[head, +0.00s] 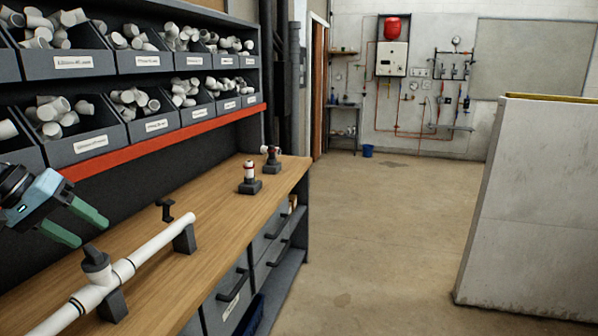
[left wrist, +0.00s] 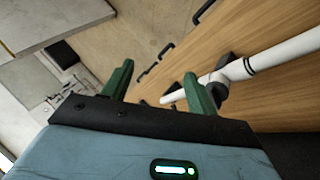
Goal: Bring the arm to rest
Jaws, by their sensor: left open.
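My left gripper (head: 84,227) is at the left of the head view, above the wooden workbench (head: 215,215). Its two green fingers are apart with nothing between them. In the left wrist view the open fingers (left wrist: 158,88) show from behind, with the bench and floor beyond them. A white pipe assembly (head: 160,240) with a tee lies along the bench on dark supports, close to the gripper. It also shows in the left wrist view (left wrist: 285,52), to the right of the fingers. I cannot tell how far the gripper is from it. My right gripper is not in view.
Shelves of grey bins (head: 90,136) with white fittings stand behind the bench, above a red rail (head: 165,140). Two small valve pieces on dark bases (head: 249,187) (head: 271,167) stand at the bench's far end. A pale partition (head: 530,210) stands right. The floor between is clear.

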